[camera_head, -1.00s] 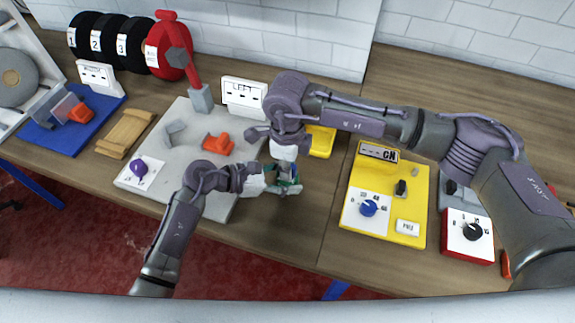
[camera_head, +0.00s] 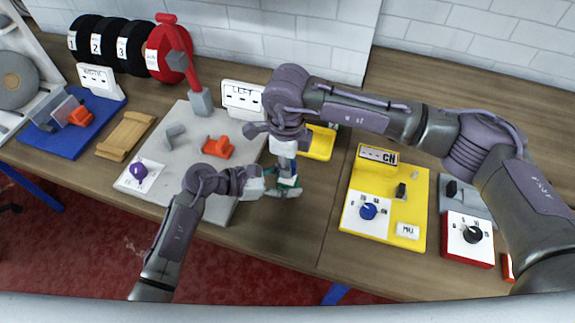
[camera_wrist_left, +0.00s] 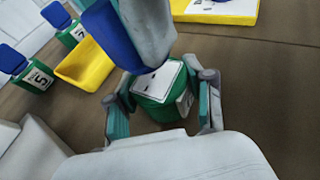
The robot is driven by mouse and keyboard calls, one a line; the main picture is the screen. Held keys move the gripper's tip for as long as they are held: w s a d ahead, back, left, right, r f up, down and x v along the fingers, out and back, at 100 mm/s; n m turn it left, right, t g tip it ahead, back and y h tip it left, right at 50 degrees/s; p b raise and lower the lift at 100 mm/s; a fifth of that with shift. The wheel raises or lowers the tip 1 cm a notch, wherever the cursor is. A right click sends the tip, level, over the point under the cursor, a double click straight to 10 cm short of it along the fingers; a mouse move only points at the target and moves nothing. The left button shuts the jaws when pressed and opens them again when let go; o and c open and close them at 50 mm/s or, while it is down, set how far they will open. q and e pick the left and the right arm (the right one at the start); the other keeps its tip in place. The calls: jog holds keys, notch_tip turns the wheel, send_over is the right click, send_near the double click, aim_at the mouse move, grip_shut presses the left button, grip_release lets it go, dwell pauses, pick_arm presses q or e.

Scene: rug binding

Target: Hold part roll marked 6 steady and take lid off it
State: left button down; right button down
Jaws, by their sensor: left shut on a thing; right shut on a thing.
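The green part roll (camera_wrist_left: 160,108) stands between the fingers of my left gripper (camera_wrist_left: 163,112), which is shut on it. Its white top with black marks is uncovered; its number is not readable. In the head view the roll (camera_head: 288,183) is small and partly hidden by my left gripper (camera_head: 280,188). The blue lid (camera_wrist_left: 108,35) is tilted above the roll, beside a grey finger of my right gripper (camera_wrist_left: 148,30). My right gripper (camera_head: 285,160) comes from above and is shut on the lid. I cannot tell whether the lid's lower edge touches the roll.
In the left wrist view, green rolls with blue lids, marked 5 (camera_wrist_left: 38,80) and 7 (camera_wrist_left: 76,35), stand by a yellow tray (camera_wrist_left: 85,70). A grey board (camera_head: 205,190) with an orange clamp (camera_head: 217,148) lies to the left. A yellow control box (camera_head: 410,195) stands to the right.

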dwell(0.3)
jog(key=shift+r, duration=2.05)
pick_arm(q)
jog(key=shift+c, duration=1.7)
grip_release()
